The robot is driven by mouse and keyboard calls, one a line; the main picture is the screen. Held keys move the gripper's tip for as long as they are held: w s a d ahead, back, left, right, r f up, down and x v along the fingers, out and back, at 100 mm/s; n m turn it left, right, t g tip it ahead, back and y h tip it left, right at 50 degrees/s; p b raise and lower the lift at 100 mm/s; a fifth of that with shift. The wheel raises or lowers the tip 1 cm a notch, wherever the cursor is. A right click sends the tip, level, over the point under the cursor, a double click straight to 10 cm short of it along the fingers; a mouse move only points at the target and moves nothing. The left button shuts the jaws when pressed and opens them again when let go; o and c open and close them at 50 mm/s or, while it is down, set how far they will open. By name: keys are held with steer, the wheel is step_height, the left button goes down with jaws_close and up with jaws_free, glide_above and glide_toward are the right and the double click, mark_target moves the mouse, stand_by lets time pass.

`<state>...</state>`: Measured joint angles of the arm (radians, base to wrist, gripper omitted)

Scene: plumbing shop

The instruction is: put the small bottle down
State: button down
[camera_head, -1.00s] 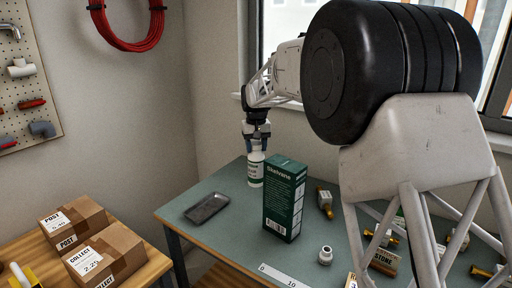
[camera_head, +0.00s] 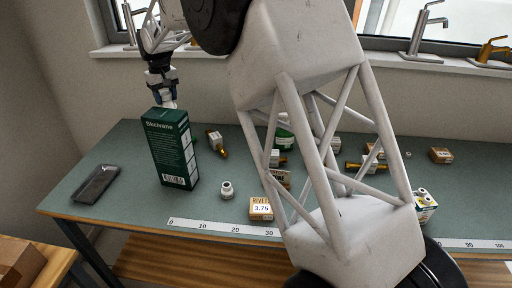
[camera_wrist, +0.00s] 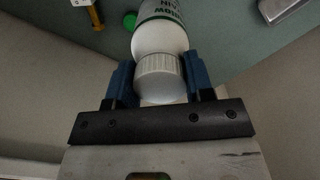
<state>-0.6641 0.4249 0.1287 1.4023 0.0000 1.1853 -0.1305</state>
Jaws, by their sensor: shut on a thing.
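The small bottle is white with a green-and-white label and a white ribbed cap. It shows in the wrist view (camera_wrist: 160,42), with its cap end between the blue fingers of my gripper (camera_wrist: 160,78). In the head view my gripper (camera_head: 167,97) points down behind the green box, shut on the bottle. Only a white bit of the bottle (camera_head: 169,104) shows above the box there; the box hides its lower part, so I cannot tell whether its base touches the table (camera_head: 130,145).
The tall green box (camera_head: 171,150) stands in front of the bottle. A dark flat tray (camera_head: 96,184) lies to the left. Brass fittings (camera_head: 216,142), a white fitting (camera_head: 227,190), a rivet box (camera_head: 261,208) and another green-and-white bottle (camera_head: 284,134) stand rightward. Bare table lies between tray and box.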

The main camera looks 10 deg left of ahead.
steer(key=w+d, duration=0.3)
steer(key=d, duration=0.7)
steer(key=w+d, duration=0.3)
steer(key=d, duration=0.7)
steer(key=w+d, duration=0.3)
steer(key=d, duration=0.7)
steer(key=shift+w+d+r, duration=0.15)
steer(key=shift+w+d, duration=0.15)
steer(key=shift+w, duration=0.1)
step_height(320, 180, down, 6)
steer(key=shift+f, duration=0.2)
steer(key=shift+f, duration=1.95)
steer(key=c, duration=0.5)
jaws_free()
